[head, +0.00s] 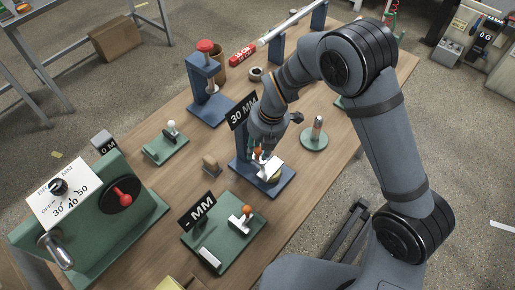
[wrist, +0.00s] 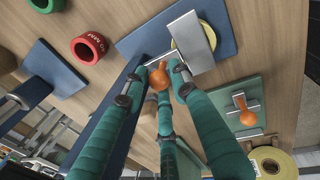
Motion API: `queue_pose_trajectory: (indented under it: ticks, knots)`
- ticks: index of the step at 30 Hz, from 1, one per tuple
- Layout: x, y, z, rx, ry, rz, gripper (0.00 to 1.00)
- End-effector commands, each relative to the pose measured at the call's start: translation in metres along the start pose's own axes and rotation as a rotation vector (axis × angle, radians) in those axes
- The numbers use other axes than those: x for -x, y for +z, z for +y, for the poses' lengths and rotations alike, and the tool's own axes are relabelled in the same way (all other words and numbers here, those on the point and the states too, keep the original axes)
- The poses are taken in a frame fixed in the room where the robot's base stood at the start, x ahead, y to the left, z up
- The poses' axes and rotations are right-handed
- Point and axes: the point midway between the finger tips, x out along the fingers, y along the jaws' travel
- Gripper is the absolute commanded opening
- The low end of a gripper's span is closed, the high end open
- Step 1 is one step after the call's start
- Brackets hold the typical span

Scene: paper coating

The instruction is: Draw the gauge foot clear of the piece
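The blue gauge stand (head: 262,183) stands mid-table with a black "30 MM" sign (head: 242,111). Its blue base also shows in the wrist view (wrist: 135,42). A pale metal plate, seemingly the gauge foot (wrist: 194,36), lies over a yellow round piece (wrist: 180,46), partly hiding it. I cannot tell whether they touch. A metal bar (wrist: 154,57) runs beside an orange knob (wrist: 164,77). My gripper (wrist: 161,70) has its green fingers around this knob and appears shut on it. The finger contacts are partly hidden.
A green plate (head: 222,246) with a "- MM" sign and an orange-knobbed slide stands in front. A green dial machine (head: 104,236) is at left. A small brown block (head: 211,165) and a round green stand (head: 314,140) flank the gauge. Red (wrist: 89,46) and green rings lie nearby.

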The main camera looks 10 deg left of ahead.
Motion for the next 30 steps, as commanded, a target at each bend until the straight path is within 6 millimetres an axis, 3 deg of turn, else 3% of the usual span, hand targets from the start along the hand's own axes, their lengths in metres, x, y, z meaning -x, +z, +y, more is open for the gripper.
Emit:
queue_pose_trajectory:
  ticks: [11,25,30]
  knots:
    - [-0.0075,0.0002,0.0000,0.001,0.001,-0.001,0.28]
    - [-0.0072,0.0002,-0.0001,0.001,0.000,-0.001,0.01]
    - [-0.0071,0.0002,-0.0001,0.001,0.000,-0.001,0.00]
